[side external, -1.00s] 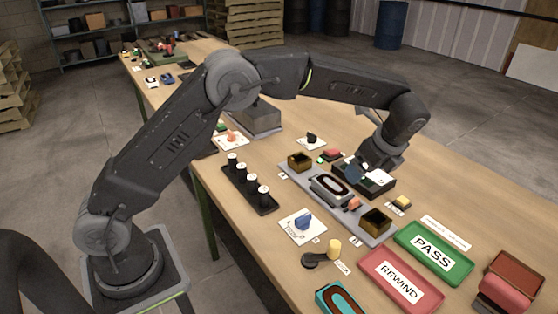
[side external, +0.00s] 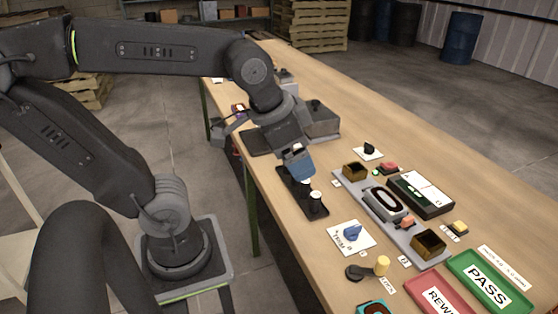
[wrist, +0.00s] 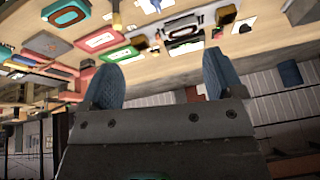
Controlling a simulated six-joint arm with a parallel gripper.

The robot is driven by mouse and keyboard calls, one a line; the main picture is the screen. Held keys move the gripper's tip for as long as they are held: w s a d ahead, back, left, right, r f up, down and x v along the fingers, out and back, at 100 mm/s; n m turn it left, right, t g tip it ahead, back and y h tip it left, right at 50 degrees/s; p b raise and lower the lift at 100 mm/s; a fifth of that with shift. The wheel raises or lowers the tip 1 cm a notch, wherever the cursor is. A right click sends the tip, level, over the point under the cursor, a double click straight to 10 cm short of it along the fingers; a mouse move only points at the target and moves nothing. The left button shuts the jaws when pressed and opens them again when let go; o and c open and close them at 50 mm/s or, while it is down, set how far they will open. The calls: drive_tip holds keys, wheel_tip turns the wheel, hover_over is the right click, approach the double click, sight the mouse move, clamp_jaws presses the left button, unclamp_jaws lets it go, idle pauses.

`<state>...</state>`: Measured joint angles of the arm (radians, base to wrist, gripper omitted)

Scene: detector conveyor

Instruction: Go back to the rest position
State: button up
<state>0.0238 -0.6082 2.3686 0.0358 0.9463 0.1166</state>
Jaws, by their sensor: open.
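My gripper (side external: 297,160) is over the near edge of the table, above the black rack of white-topped pegs (side external: 315,197), and hides part of that rack. In the wrist view the two blue fingertips of my gripper (wrist: 163,85) stand wide apart with nothing between them. The grey conveyor plate (side external: 378,222), with a white oval ring on a dark block (side external: 384,201) and brass-coloured boxes (side external: 428,242) at its ends, lies to the right of my gripper.
The green PASS tray (side external: 490,282) and red REWIND tray (side external: 438,296) lie at the front right. A grey box (side external: 322,122) stands behind my gripper.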

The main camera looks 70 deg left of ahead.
drive_tip(key=s+f+n, duration=0.1)
drive_tip(key=s, duration=0.1)
drive_tip(key=shift+s+f+n+t, duration=0.3)
drive_tip(key=shift+s+f+n, duration=0.05)
drive_tip(key=shift+s+n, duration=0.05)
drive_tip(key=shift+c, duration=0.3)
idle(1.7)
